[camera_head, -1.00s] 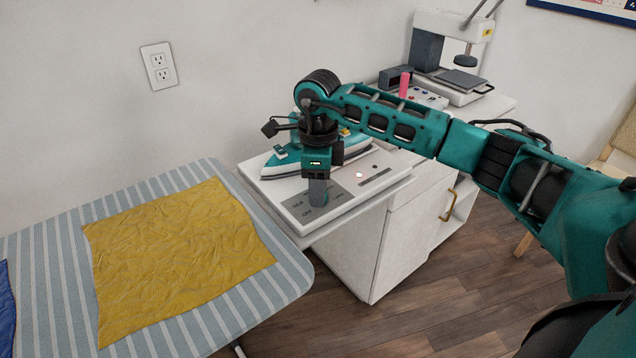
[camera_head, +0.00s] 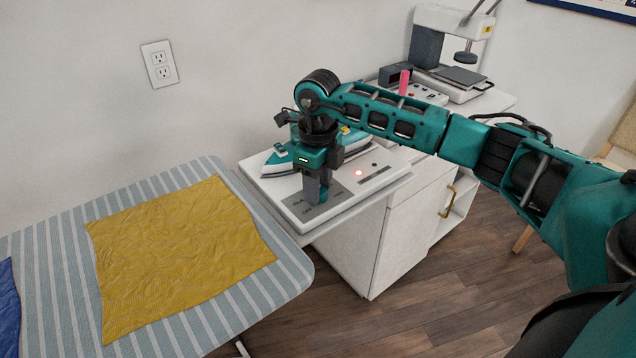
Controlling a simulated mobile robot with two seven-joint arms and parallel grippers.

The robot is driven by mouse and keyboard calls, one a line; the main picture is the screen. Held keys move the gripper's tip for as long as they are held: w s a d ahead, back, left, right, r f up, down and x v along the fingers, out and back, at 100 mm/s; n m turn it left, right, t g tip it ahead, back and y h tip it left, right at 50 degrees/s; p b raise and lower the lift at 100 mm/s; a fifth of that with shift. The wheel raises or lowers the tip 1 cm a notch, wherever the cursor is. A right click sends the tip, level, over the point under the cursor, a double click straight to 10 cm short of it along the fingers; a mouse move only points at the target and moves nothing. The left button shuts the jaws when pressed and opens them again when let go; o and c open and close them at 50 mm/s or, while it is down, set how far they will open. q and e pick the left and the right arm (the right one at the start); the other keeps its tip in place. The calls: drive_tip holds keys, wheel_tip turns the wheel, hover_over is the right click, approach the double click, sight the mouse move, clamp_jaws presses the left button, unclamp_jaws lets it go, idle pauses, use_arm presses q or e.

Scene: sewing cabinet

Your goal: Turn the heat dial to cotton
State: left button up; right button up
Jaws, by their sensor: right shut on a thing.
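The heat dial is hidden under my right gripper (camera_head: 318,198), which points down onto the control panel of the white iron station (camera_head: 342,209). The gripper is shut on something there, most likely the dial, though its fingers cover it. Grey lettering shows on the panel around the fingers, too small and covered to read fully. My left gripper is not in view.
A striped ironing board (camera_head: 270,293) with a yellow cloth (camera_head: 180,255) lies at left; a blue cloth (camera_head: 8,305) is at its edge. The white cabinet (camera_head: 350,250) stands under the station. A white machine (camera_head: 455,50) and a pink spool (camera_head: 404,79) stand behind.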

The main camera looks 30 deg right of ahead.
drive_tip(key=o, duration=1)
drive_tip(key=shift+o, duration=0.2)
drive_tip(key=shift+r, duration=0.1)
wheel_tip(320, 180, up, 13)
drive_tip(key=shift+s, duration=0.1)
